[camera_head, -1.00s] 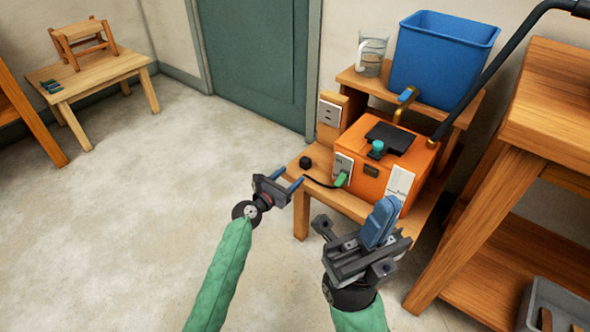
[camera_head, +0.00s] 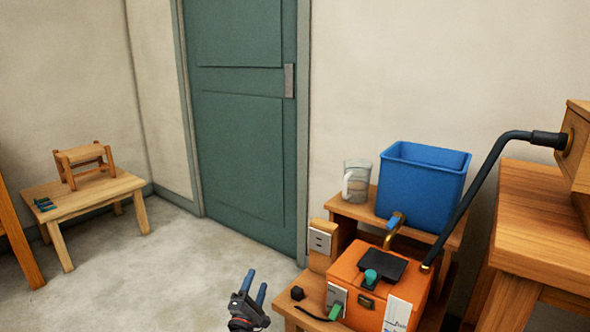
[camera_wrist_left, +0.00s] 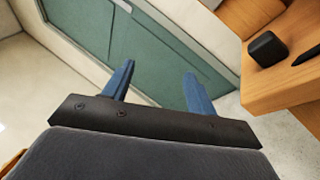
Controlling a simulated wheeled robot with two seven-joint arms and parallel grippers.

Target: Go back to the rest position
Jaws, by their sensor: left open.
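My left gripper (camera_head: 256,289) shows at the bottom middle of the head view, left of the low wooden table. Its two blue fingers point up, apart, with nothing between them. In the left wrist view the same gripper (camera_wrist_left: 158,85) is open and empty, with the green door behind it. My right gripper is out of the head view.
Behind are a blue bin (camera_head: 425,190) and a clear jug (camera_head: 356,183). A wooden bench (camera_head: 545,225) stands right. Floor (camera_head: 150,270) at left is clear.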

